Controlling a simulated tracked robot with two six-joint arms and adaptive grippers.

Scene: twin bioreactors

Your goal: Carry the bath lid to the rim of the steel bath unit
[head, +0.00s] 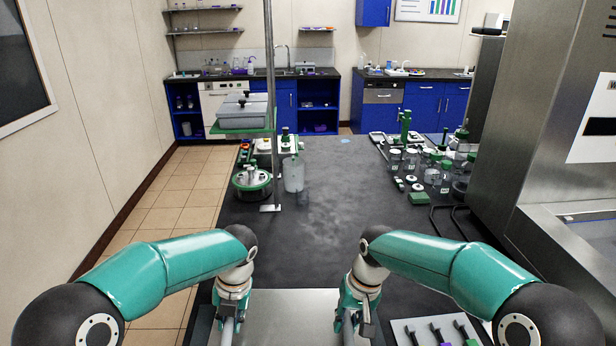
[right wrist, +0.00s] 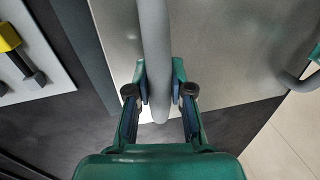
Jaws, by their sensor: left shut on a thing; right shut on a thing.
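The bath lid (head: 291,318) is a flat grey steel plate at the bottom middle of the head view, its near part cut off by the frame. It also fills the upper middle of the right wrist view (right wrist: 225,55). My left gripper (head: 229,318) is shut on a grey bar handle at the lid's left side. My right gripper (head: 353,318) is shut on the right handle; in the right wrist view its fingers (right wrist: 159,103) flank the grey bar (right wrist: 154,45). A steel unit with a bluish recess (head: 585,232) is at the right; I cannot tell if it is the bath unit.
The dark bench (head: 330,215) is clear in its middle. A steel post (head: 271,90) with a green shelf (head: 240,130) and a green-rimmed vessel (head: 252,183) stand left. Jars (head: 410,165) crowd the right side. A white tool tray (head: 410,328) lies right of the lid.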

